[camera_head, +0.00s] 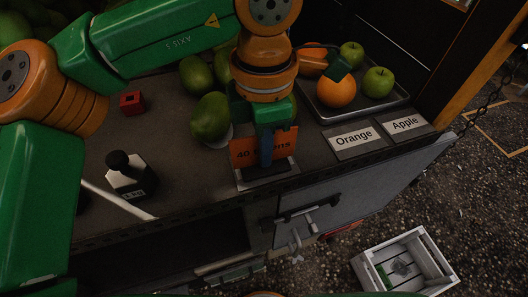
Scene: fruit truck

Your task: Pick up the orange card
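An orange card (243,153) with dark print, partly readable as "40", stands at the counter's front edge above a pale plate (250,184). My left gripper (266,152) points down at it, with one dark finger in front of the card's middle, hiding part of the print. The other finger is hidden, so I cannot tell whether the gripper grips the card. A label reading "Orange" (355,139) and one reading "Apple" (405,125) lie flat to the right. My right gripper is not in view.
A tray (374,112) with an orange (336,92) and green apples (378,82) stands behind the labels. Green mangoes (211,117) lie behind and left of the card. A white crate (404,262) is on the ground.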

